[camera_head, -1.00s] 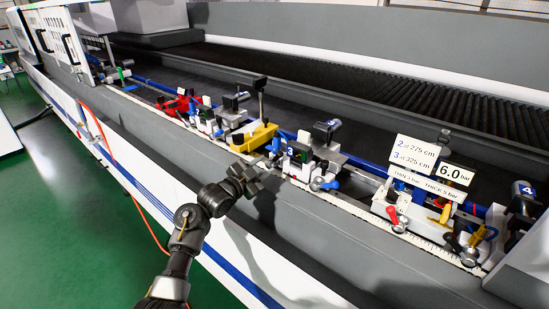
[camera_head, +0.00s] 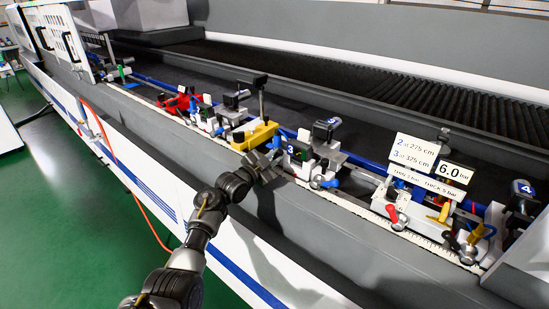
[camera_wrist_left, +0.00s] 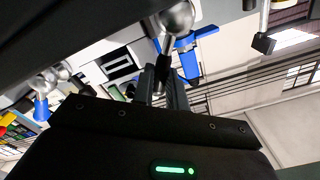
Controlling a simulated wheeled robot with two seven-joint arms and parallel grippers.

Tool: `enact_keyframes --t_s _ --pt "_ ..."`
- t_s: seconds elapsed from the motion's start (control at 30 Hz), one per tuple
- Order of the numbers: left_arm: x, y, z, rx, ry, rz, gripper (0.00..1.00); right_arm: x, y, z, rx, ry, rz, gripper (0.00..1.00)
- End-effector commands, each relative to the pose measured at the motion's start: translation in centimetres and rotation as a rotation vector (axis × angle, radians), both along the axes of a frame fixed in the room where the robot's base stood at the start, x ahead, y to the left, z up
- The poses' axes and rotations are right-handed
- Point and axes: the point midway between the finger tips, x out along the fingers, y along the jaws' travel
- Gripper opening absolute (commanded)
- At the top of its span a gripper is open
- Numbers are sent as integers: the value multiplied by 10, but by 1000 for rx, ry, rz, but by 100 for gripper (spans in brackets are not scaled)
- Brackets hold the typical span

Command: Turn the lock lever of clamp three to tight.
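Clamp three (camera_head: 301,153), dark and grey with a blue label 3, stands on the near rail at mid-picture. My left gripper (camera_head: 268,166) is just left of its front in the head view, with its fingers apart. In the left wrist view a silver ball pivot (camera_wrist_left: 177,18) carries a dark lever (camera_wrist_left: 162,65). The lever's end is close to the fingertips (camera_wrist_left: 164,88); I cannot tell whether they touch it. A blue part (camera_wrist_left: 187,53) sits beside the lever. Part of clamp three's front is hidden by my gripper. My right gripper is not in view.
A yellow block (camera_head: 254,135) with an upright post stands left of clamp three. A silver knob with a blue handle (camera_head: 329,183) is to its right. Sign cards (camera_head: 414,152) and a 6.0 bar display (camera_head: 453,173) stand farther right. A ruler strip (camera_head: 350,208) runs along the rail.

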Motion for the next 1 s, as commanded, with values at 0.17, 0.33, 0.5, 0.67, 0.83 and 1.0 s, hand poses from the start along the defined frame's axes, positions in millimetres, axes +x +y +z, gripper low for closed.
enact_keyframes --t_s 0.17,0.33,0.5,0.67,0.83,1.0 --pt "0 0 0 0 0 0 0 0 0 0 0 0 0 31" --pt "0 0 0 0 1 1 0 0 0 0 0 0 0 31" --pt "1 1 1 -17 14 0 0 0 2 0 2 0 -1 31" --pt "3 4 3 -72 53 -1 0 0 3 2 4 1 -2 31" --pt "7 10 6 -167 123 0 0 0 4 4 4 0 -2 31" --pt "12 16 9 -272 198 -1 0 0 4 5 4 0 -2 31"
